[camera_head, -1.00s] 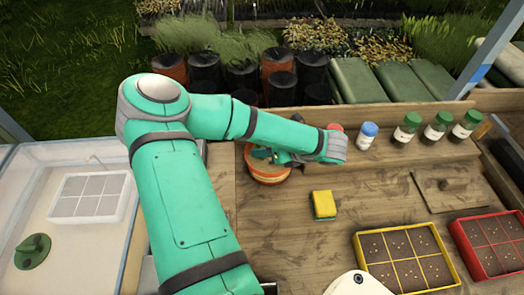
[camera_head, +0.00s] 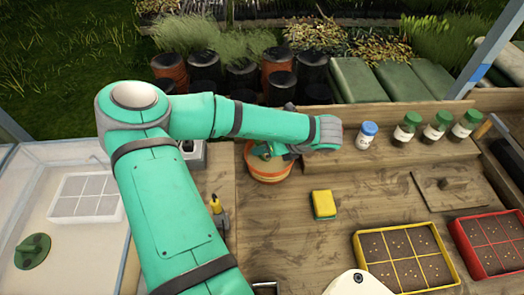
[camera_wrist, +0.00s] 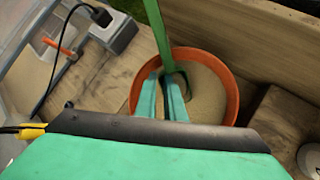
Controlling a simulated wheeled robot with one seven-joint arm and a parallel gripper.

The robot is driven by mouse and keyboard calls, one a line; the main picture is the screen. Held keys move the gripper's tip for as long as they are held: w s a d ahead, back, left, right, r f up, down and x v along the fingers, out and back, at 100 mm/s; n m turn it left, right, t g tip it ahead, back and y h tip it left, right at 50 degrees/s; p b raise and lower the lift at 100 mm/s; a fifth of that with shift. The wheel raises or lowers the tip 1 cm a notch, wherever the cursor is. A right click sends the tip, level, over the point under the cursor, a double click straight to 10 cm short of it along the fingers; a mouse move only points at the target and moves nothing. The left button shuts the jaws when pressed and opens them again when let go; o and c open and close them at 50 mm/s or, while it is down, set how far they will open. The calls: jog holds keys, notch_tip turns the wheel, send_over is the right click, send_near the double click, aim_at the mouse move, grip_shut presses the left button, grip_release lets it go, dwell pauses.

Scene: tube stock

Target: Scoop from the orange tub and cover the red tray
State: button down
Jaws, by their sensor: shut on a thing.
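The orange tub (camera_head: 268,174) stands at the left of the wooden bench, holding pale, sand-like stuff. In the wrist view its orange rim (camera_wrist: 235,100) surrounds my gripper's fingertips (camera_wrist: 162,95). My gripper (camera_head: 272,153) is over the tub, shut on a green scoop (camera_wrist: 160,35). The scoop's shaft slants up past the rim, and its lower end is at the fill; how deep it sits I cannot tell. The red tray (camera_head: 463,249) is at the right edge of the head view. Its cells show brown soil with pale seeds on top.
A yellow tray (camera_head: 363,263) sits left of the red one. A yellow-green sponge (camera_head: 324,204) lies between tub and trays. A blue-capped bottle (camera_head: 367,138) and several green-capped jars stand on the back ledge. A flat wooden board (camera_head: 450,187) lies behind the trays.

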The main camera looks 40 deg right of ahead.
jog(key=shift+r+g, duration=0.5)
jog(key=shift+g, duration=0.2)
notch_tip(320, 180, up, 11)
jog(key=g+h, duration=0.1)
jog(key=g, duration=0.4)
dwell(0.5)
